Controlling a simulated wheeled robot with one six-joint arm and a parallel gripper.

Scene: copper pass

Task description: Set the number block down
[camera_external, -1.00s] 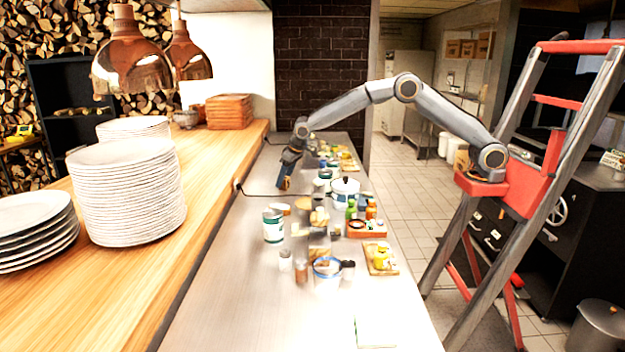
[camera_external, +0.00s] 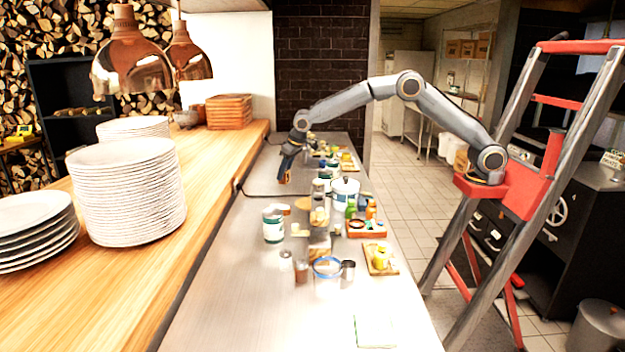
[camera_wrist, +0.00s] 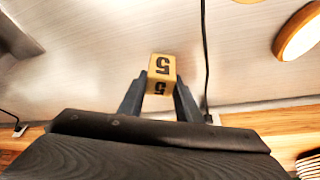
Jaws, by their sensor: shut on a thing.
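My gripper (camera_wrist: 160,85) is shut on the number block (camera_wrist: 160,68), a small yellow cube with a dark 5 on the faces that show in the wrist view. The block sits between the two dark fingertips, over the grey metal counter. I cannot tell how far the block is from the metal. In the external view my gripper (camera_external: 285,178) points down at the left side of the counter (camera_external: 225,300), near its far part.
A green-labelled can (camera_external: 273,226), a white pot (camera_external: 345,192), a blue-rimmed jar (camera_external: 327,272) and small trays crowd the counter's right side. Plate stacks (camera_external: 125,190) stand on the wooden shelf at left. A dark cable (camera_wrist: 205,50) runs beside the block.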

